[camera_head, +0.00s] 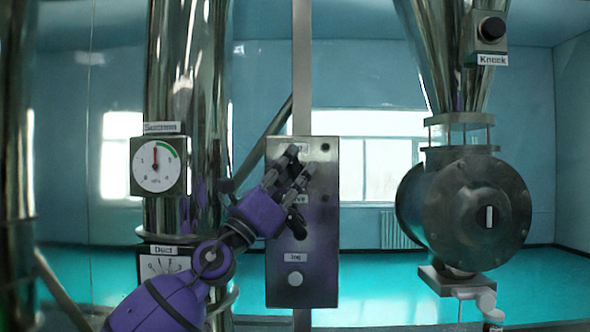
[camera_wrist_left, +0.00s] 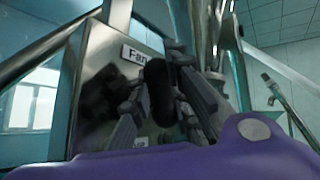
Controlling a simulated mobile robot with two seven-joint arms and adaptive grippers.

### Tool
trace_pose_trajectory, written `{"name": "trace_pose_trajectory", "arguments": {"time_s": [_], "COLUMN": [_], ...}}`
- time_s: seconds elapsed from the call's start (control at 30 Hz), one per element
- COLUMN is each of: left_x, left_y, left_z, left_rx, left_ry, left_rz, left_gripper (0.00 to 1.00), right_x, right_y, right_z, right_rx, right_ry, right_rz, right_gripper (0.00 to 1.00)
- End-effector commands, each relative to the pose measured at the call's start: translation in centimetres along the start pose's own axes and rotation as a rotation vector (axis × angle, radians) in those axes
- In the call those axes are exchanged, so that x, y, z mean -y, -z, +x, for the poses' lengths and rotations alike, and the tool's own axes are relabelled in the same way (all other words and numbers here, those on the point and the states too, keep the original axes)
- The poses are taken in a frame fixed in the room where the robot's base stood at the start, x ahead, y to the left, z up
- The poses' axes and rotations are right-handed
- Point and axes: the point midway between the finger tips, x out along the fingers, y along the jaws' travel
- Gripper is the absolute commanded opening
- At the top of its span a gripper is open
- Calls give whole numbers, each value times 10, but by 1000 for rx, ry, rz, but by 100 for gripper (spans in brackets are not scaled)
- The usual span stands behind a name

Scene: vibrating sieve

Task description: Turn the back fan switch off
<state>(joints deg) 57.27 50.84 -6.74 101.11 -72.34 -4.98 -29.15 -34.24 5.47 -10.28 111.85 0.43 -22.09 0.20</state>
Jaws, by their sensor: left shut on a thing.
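The grey control panel (camera_head: 318,268) stands upright on a post in the middle of the head view. Its upper label is partly covered by my left gripper (camera_head: 300,160). In the left wrist view the label reads "Fan" (camera_wrist_left: 135,54), and a black switch knob (camera_wrist_left: 159,92) sits just beside it. The fingers of my left gripper (camera_wrist_left: 165,98) are on both sides of this knob and shut on it. The knob's pointing direction cannot be made out. My right gripper is not in view.
Lower on the panel is a white button (camera_head: 295,279) under a label that seems to read "Jog". A round gauge (camera_head: 158,167) and a shiny duct stand to the left. A large metal valve housing (camera_head: 470,212) and a black "Knock" button (camera_head: 491,29) are at the right.

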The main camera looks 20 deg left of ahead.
Motion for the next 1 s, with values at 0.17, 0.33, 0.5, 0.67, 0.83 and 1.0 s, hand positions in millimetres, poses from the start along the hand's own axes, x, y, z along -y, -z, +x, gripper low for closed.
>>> {"name": "trace_pose_trajectory", "arguments": {"time_s": [0.17,0.33,0.5,0.67,0.83,1.0], "left_x": [-2,-2,-2,-2,-2,-2], "left_y": [3,2,1,1,1,1], "left_z": [-2,-2,-2,-2,-2,-2], "left_rx": [75,116,133,136,135,135], "left_ry": [-25,-35,-40,-41,-41,-40], "left_rz": [-48,-71,-79,-81,-81,-81], "left_gripper": [0,0,0,0,0,32], "right_x": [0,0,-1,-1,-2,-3], "right_y": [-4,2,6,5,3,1], "right_z": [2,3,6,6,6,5], "right_rx": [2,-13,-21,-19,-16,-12], "right_ry": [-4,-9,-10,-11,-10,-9], "right_rz": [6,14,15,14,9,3], "right_gripper": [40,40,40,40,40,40]}}
